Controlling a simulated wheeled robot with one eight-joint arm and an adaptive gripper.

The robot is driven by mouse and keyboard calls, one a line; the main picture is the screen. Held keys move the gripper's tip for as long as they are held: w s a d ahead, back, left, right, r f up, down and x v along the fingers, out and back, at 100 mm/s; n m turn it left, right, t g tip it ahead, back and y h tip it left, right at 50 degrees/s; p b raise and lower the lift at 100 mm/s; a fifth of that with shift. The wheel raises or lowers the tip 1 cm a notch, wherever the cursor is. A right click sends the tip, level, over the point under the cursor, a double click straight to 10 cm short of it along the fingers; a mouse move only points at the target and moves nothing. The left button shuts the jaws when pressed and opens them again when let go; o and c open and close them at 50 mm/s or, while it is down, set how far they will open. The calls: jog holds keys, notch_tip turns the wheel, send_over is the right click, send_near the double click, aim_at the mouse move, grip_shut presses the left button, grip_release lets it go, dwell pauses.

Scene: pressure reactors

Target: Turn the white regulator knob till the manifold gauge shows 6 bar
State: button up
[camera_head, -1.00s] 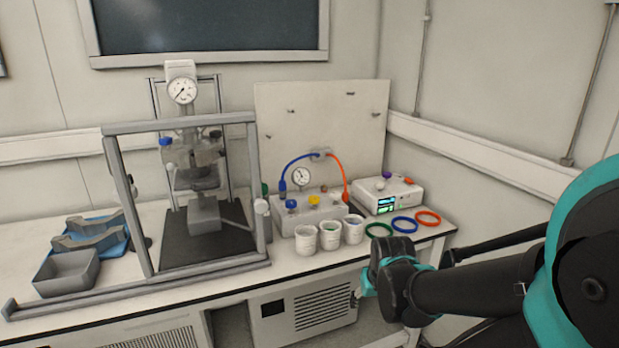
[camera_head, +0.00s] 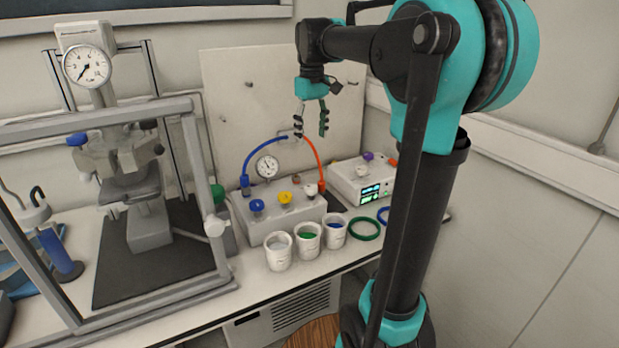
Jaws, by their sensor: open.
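The manifold (camera_head: 277,219) is a light grey box on the bench, with blue, yellow and white knobs on top. The white knob (camera_head: 310,189) is at its right end, near the foot of the orange hose. The manifold gauge (camera_head: 267,167) is a small round white dial behind the knobs; its reading is too small to make out. My gripper (camera_head: 311,131) points down, open and empty, above and apart from the white knob, in front of the backboard.
Blue (camera_head: 260,151) and orange (camera_head: 316,160) hoses arch up behind the manifold. Three white cups (camera_head: 307,240) stand in front of it. A white box with a lit display (camera_head: 350,187) is to the right. A framed reactor stand (camera_head: 190,150) with a larger gauge (camera_head: 87,66) is left.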

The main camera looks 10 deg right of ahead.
aim_at(312, 187)
notch_tip(312, 187, down, 17)
jog(key=shift+f, duration=0.1)
dwell(0.4)
jog(key=c, duration=1.2)
